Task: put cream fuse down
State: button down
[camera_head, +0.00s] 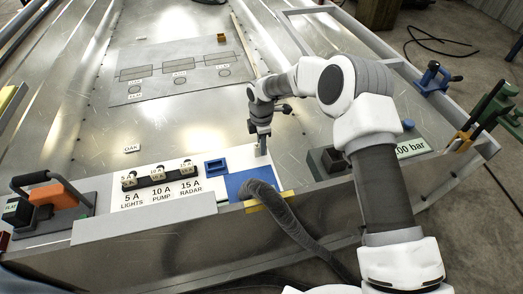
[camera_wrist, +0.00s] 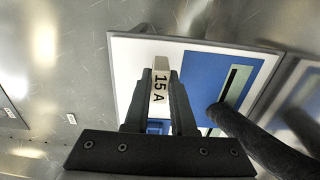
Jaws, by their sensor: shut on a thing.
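The cream fuse (camera_wrist: 160,88), marked 15 A, is held upright between the two dark fingers of my gripper (camera_wrist: 158,100) in the wrist view. In the head view my gripper (camera_head: 262,150) is over the white board, at the back edge of the blue pad (camera_head: 245,182); the fuse is too small to make out there. In the wrist view the blue pad (camera_wrist: 205,72) with a dark slot lies behind and to the right of the fuse. I cannot tell whether the fuse touches the board.
A fuse block (camera_head: 158,177) with several fuses stands on the board, left of a small blue holder (camera_head: 216,167). A dark hose (camera_head: 285,212) crosses the pad's front edge. An orange-handled device (camera_head: 55,195) is at left, a pressure block (camera_head: 328,162) at right.

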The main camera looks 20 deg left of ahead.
jog(key=shift+f, duration=0.85)
jog(key=shift+f, duration=0.1)
jog(key=c, duration=0.8)
grip_release()
jog(key=shift+f, duration=0.1)
jog(key=shift+o, duration=0.2)
notch_tip(320, 180, up, 11)
jog(key=p, duration=0.3)
jog(key=shift+p, duration=0.35)
jog(key=shift+r, duration=0.7)
